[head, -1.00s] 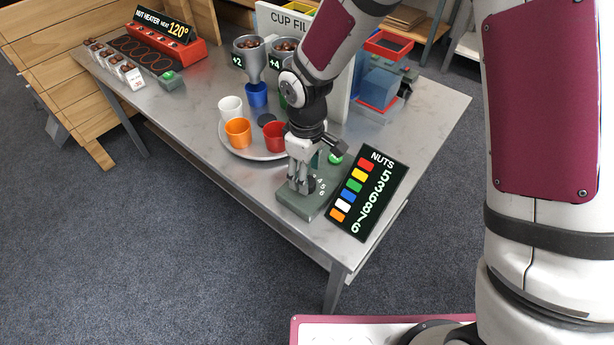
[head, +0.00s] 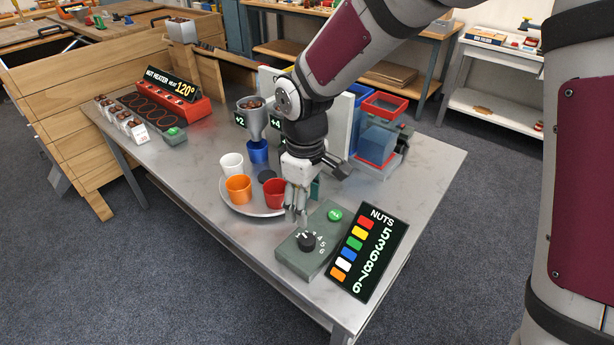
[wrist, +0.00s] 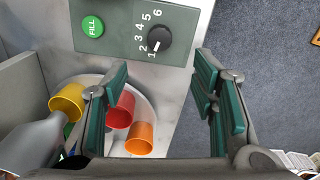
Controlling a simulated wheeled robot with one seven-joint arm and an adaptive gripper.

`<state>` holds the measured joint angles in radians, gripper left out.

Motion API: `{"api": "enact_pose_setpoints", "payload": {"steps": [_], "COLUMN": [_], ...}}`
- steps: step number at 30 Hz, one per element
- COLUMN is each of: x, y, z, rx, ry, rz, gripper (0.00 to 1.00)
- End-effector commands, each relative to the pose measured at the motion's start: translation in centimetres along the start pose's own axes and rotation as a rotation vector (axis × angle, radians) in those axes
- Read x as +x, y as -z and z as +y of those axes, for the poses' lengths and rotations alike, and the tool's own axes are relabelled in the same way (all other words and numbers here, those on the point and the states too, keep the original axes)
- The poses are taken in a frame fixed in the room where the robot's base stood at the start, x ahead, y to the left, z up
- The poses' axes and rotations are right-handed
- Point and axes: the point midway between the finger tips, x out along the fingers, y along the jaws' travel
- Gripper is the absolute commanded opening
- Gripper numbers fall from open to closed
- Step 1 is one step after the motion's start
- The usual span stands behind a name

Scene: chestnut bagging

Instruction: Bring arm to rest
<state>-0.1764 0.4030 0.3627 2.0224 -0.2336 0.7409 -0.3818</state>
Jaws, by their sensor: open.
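My gripper (head: 297,212) hangs open and empty over the table, just behind the green-grey control box (head: 290,258) and close to the red cup (head: 275,193). In the wrist view its two green-padded fingers (wrist: 164,105) stand wide apart with nothing between them. The box has a black dial (head: 306,241) with numbers and a green button (head: 334,214). In the wrist view the dial (wrist: 158,40) points near 1, and the button reads FILL (wrist: 93,26). The gripper is apart from the dial.
A round tray (head: 234,208) holds the red, orange (head: 238,189) and white (head: 231,163) cups. A blue cup (head: 258,152) stands under a hopper (head: 252,121). A nut heater (head: 185,108) is at the left.

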Motion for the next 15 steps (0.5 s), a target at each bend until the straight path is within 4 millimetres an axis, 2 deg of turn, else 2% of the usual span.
{"api": "enact_pose_setpoints", "payload": {"steps": [5, 8, 11, 15], "x": [-0.3, -1.8, -4.5, -8.8], "y": [-0.2, -1.4, -3.7, -8.1], "z": [0.1, 0.5, 1.0, 1.2], "rx": [0.008, 0.045, 0.120, 0.262], "ry": [-0.005, -0.026, -0.060, -0.114], "rz": [0.000, 0.003, 0.007, 0.024], "gripper": [0.53, 0.53, 0.53, 0.53]}}
